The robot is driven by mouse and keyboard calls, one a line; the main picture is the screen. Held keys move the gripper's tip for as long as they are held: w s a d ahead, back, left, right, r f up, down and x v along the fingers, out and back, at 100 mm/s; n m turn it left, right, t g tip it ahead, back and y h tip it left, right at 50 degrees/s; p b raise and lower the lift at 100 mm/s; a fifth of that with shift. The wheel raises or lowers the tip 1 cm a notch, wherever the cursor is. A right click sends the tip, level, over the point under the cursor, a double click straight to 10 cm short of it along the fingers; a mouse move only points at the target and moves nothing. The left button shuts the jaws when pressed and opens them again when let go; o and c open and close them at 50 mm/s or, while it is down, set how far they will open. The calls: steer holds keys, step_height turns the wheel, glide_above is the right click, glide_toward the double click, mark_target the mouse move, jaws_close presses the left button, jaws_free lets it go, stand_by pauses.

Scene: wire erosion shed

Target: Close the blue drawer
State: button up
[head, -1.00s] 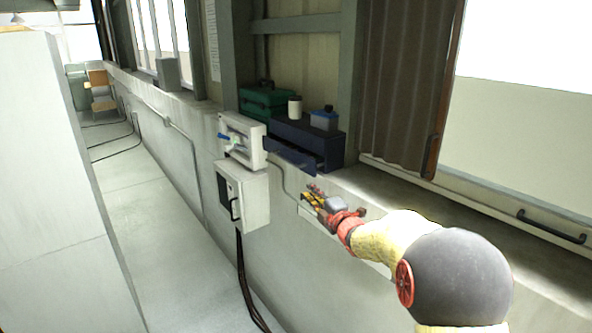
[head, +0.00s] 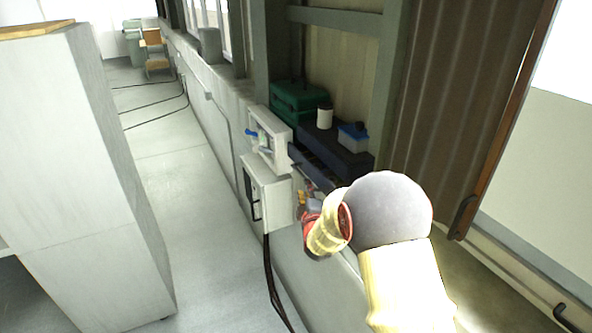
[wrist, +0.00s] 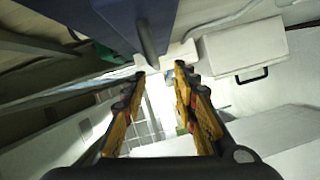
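The dark blue drawer unit (head: 332,152) stands on the wall ledge in the head view. Its drawer (head: 312,172) appears pulled out at the front, partly hidden by my arm and the white wall box. In the wrist view a blue face (wrist: 125,22), with a grey bar beside it, fills the top centre, just beyond my fingertips. My gripper (wrist: 159,72) has its yellow fingers apart with nothing between them. In the head view my gripper (head: 303,199) is small and partly hidden, close in front of the drawer.
An open white wall box (head: 268,140) and a closed one below it (head: 266,195) sit left of the drawer unit. A green case (head: 297,100), a white cup (head: 325,115) and a blue-white container (head: 354,137) are nearby.

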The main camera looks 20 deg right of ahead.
steer(key=x, duration=0.2)
steer(key=p+x, duration=0.1)
steer(key=x, duration=0.4)
steer(key=shift+w+d+r, duration=0.2)
steer(key=shift+d+r, duration=0.05)
steer(key=shift+d, duration=0.1)
steer(key=c, duration=0.3)
steer(key=c, duration=0.4)
jaws_close()
